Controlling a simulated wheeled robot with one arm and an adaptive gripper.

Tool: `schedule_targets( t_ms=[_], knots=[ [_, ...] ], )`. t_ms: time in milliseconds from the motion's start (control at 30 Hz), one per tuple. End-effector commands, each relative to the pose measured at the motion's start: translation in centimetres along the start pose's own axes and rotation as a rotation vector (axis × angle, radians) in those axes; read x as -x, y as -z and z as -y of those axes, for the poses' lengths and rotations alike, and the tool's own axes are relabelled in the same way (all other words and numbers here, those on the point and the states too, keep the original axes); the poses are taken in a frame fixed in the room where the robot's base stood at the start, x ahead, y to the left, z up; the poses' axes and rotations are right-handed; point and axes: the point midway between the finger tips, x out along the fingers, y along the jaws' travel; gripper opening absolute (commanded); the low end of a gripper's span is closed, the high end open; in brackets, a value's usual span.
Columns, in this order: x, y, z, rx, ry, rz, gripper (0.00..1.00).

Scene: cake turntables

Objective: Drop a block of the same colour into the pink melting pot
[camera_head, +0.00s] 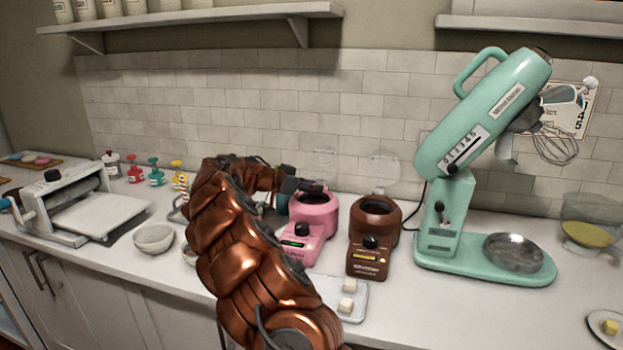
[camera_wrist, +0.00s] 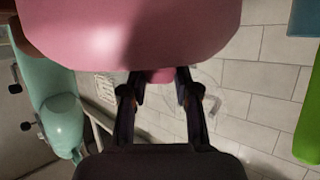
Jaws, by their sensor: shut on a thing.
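The pink melting pot (camera_head: 314,222) stands on the counter left of the brown pot, with a dark round opening on top. My gripper (camera_head: 312,187) is at the upper left of this pot, by its opening. The pot's pink side (camera_wrist: 140,35) fills the top of the wrist view. There my gripper (camera_wrist: 160,82) is shut on a small pink block (camera_wrist: 160,76), partly hidden by the pot and the fingers. The block is not clear in the head view. I cannot tell whether it touches the pot.
A brown melting pot (camera_head: 358,256) stands close on the right. A tray (camera_head: 330,286) with pale blocks (camera_head: 348,286) lies in front. A mint stand mixer (camera_head: 440,225) is farther right. A white bowl (camera_head: 153,238) and coloured bottles (camera_head: 155,172) are left.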

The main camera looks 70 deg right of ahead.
Motion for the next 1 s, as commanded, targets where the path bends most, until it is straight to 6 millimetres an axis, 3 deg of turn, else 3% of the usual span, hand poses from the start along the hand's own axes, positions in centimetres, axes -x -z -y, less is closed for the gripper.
schedule_targets(
  t_ms=[400,433,700,1000],
  knots=[
    [-0.25,-0.55,-0.05,-0.001,-0.001,0.000,0.08],
    [-0.25,-0.54,-0.05,-0.001,-0.001,0.000,0.32],
    [-0.25,-0.55,-0.06,-0.001,-0.001,0.000,0.59],
    [-0.17,-0.56,-0.04,0.000,-0.001,0.000,0.59]
  ],
)
